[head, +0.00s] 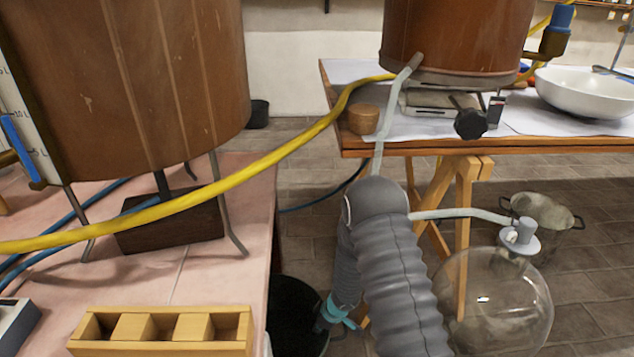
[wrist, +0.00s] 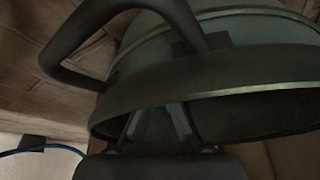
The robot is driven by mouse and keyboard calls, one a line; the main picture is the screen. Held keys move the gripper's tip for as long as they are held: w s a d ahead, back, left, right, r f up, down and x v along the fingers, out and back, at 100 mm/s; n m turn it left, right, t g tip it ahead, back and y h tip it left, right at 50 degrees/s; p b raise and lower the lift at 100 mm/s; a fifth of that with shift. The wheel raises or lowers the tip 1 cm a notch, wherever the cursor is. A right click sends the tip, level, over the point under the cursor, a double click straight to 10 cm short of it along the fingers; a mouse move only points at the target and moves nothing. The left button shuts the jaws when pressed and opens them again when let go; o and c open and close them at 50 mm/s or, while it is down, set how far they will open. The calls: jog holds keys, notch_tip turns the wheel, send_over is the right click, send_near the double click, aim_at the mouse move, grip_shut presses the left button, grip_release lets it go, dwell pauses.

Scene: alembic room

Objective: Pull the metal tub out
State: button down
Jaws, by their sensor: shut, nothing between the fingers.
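The metal tub (head: 280,325) is a dark round vessel low on the floor, right beside the pink-topped table in the head view. Only part of it shows. In the wrist view the metal tub (wrist: 225,88) is grey-green and fills much of the picture, with a thick rim and a dark curved handle (wrist: 75,45) at upper left. My gripper (head: 328,318) is low at the tub's right side. In the wrist view my gripper (wrist: 160,122) is shut and empty close to the rim. I cannot tell whether it touches the tub.
The pink-topped table (head: 235,285) stands left of the tub and holds a wooden rack (head: 165,325). A large glass flask (head: 497,300) and a two-handled pot (head: 545,212) are at right. A trestle table (head: 345,138) stands behind. A yellow hose (head: 250,170) crosses the view.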

jog(key=shift+d, duration=0.4)
jog(key=shift+w+d+p, duration=0.2)
jog(key=shift+d+p, duration=1.35)
jog(key=shift+d, duration=1.35)
jog(key=shift+d, duration=0.1)
